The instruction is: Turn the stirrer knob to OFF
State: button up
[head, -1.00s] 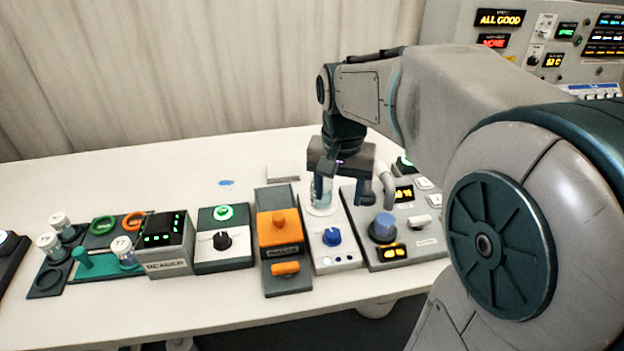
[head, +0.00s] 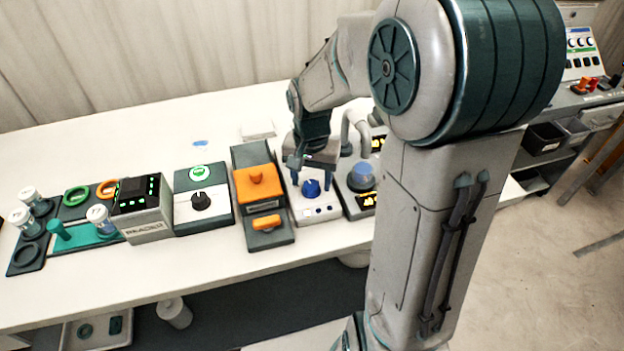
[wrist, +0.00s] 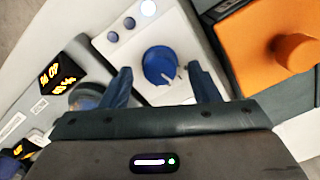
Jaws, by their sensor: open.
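The stirrer (head: 318,213) is a white unit on the bench with a blue knob (head: 311,188) on its sloped front. In the wrist view the knob (wrist: 158,66) shows a white pointer line toward the lower right. My gripper (head: 312,177) is open above the stirrer, pointing down at the knob. In the wrist view its fingers (wrist: 160,78) lie to either side of the knob, with gaps on both sides. I cannot tell whether the fingertips reach the knob's height. The back of the stirrer is hidden by my gripper, and the knob's OFF mark is not legible.
An orange-handled unit (head: 256,184) stands close on the stirrer's left. A grey unit with a blue-topped knob (head: 361,177) and lit displays stands close on its right. Further left are a black-knob unit (head: 203,211) and a reader (head: 147,231). The bench front is clear.

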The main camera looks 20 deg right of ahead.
jog(key=shift+f, duration=0.45)
jog(key=shift+c, duration=0.2)
jog(key=c, duration=0.9)
jog(key=shift+r+n+p, duration=0.1)
jog(key=shift+n+p, duration=0.3)
jog(key=shift+n, duration=2.5)
jog(key=o, duration=0.9)
